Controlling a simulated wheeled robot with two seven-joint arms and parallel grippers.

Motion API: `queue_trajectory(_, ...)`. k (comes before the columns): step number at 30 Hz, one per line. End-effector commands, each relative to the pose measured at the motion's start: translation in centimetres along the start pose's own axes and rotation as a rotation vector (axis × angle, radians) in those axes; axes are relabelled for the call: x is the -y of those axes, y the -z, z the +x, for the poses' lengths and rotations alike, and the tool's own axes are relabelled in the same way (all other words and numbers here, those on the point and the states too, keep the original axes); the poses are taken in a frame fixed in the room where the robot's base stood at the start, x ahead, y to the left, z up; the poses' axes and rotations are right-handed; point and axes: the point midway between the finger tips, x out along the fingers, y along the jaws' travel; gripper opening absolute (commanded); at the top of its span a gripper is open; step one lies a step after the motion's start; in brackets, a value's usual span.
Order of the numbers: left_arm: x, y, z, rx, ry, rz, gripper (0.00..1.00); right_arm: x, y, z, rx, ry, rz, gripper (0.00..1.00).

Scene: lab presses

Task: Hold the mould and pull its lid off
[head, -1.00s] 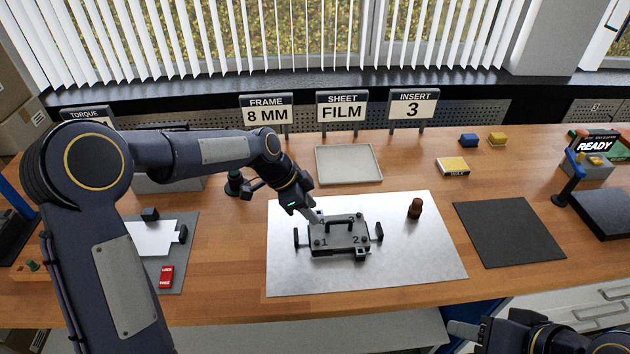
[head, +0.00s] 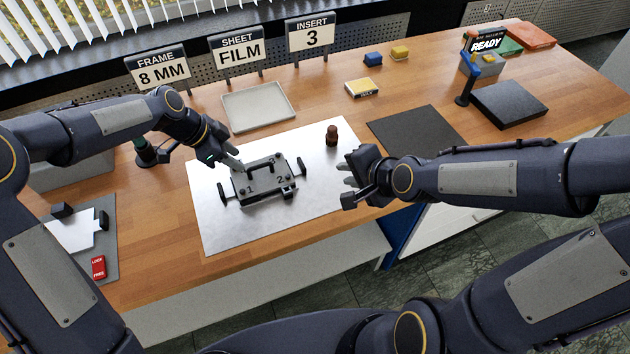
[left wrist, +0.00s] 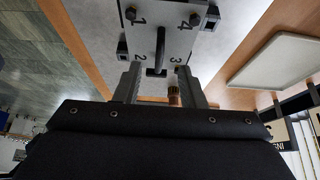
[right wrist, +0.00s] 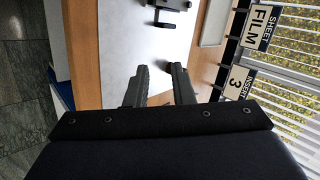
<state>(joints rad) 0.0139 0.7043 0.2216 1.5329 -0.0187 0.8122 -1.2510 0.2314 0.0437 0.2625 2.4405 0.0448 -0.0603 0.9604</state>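The mould (head: 265,195) is a dark metal block lying on the pale metal sheet. Its lid (head: 258,183) is a grey plate marked with numbers, with a black bar handle (head: 260,166) and corner knobs; it sits on the mould. My left gripper (head: 238,165) is at the mould's back-left edge, fingers apart; contact is unclear. The left wrist view shows the lid (left wrist: 180,40) just beyond the fingers (left wrist: 160,85). My right gripper (head: 348,183) is open and empty, right of the mould and apart from it. The right wrist view shows its fingers (right wrist: 158,85) apart.
A brown knobbed piece (head: 332,135) stands on the metal sheet (head: 225,228) behind the right gripper. A dark mat (head: 415,130) lies to the right and a grey tray (head: 257,107) behind.

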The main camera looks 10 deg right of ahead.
Motion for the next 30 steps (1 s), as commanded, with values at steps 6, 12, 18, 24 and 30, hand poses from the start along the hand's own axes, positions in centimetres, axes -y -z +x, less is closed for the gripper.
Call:
queue_trajectory(6, 0.0, 0.0, 0.0, 0.000, 0.000, 0.000, 0.36, 0.3, -1.0, 6.3, 0.028, 0.118, 0.459, 0.22)
queue_trajectory(12, 0.0, 0.0, 0.0, 0.000, 0.000, 0.000, 0.36, 0.1, -2.0, 10.5, 0.072, 0.243, 0.937, 0.22)
queue_trajectory(18, 0.0, 0.0, 0.0, 0.000, 0.000, 0.000, 0.36, -0.8, -2.6, 12.9, 0.113, 0.360, 1.390, 0.22)
queue_trajectory(24, 0.0, 0.0, 0.0, 0.000, 0.000, 0.000, 0.36, -1.6, -2.6, 13.8, 0.132, 0.441, 1.661, 0.22)
queue_trajectory(30, 0.0, 0.0, 0.0, 0.000, 0.000, 0.000, 0.36, -1.5, -2.3, 14.8, 0.136, 0.466, 1.730, 0.22)
